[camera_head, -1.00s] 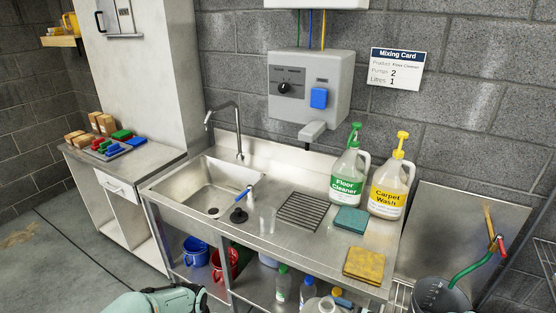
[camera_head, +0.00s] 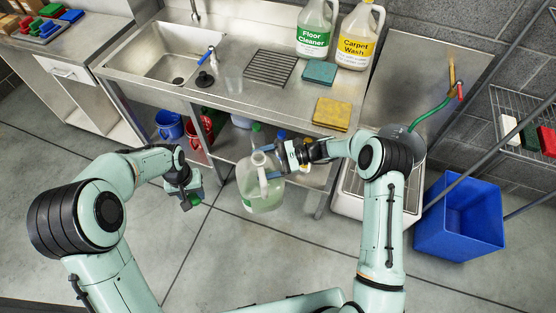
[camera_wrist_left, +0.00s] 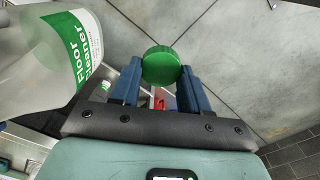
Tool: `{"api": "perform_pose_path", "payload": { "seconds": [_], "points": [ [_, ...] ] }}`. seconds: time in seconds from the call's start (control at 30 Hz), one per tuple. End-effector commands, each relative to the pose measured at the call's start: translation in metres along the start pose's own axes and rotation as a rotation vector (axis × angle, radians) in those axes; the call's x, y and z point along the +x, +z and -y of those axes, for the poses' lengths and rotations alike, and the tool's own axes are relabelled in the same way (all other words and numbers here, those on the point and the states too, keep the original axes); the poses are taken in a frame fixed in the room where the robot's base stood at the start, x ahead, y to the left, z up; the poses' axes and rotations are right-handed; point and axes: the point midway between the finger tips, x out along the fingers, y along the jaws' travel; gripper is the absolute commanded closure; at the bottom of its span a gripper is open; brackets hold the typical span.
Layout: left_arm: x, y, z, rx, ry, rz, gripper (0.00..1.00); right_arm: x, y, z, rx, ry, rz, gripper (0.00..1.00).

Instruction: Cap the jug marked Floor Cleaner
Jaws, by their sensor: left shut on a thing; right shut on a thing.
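A translucent jug (camera_head: 262,198) with pale liquid hangs upright in front of the sink bench. My right gripper (camera_head: 274,162) is shut on it near its top, from the right. In the left wrist view a jug (camera_wrist_left: 35,65) with a green Floor Cleaner label (camera_wrist_left: 76,40) stands close on the left, tilted in the picture. My left gripper (camera_head: 190,196) is to the left of the held jug, apart from it. In the wrist view its blue fingers are shut on a round green cap (camera_wrist_left: 161,66).
On the bench stand another Floor Cleaner jug (camera_head: 316,32) and a Carpet Wash jug (camera_head: 358,40). A rack (camera_head: 270,66), teal sponge (camera_head: 319,73) and yellow pads (camera_head: 331,114) lie nearby. A blue bin (camera_head: 458,222) stands right. The floor between my arms is clear.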

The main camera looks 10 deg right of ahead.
Motion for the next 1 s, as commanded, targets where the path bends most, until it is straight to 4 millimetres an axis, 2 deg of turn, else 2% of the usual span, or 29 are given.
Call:
{"api": "perform_pose_path", "payload": {
  "seconds": [0.23,0.7,0.87,1.0],
  "points": [
    [-0.001,0.0,0.0,0.0,0.0,-0.001,0.83,0.016,0.003,0.005,-0.017,0.069,0.034,1.0],
    [-0.002,-0.002,-0.003,0.009,0.0,-0.002,0.83,0.017,0.001,0.003,-0.013,0.078,0.031,1.0],
    [-0.018,-0.017,-0.023,0.083,-0.005,-0.01,0.83,0.017,0.002,0.004,-0.016,0.077,0.033,1.0],
    [-0.045,-0.037,-0.06,0.208,-0.013,-0.018,0.83,0.017,0.002,0.004,-0.017,0.077,0.034,1.0]
  ]
}}
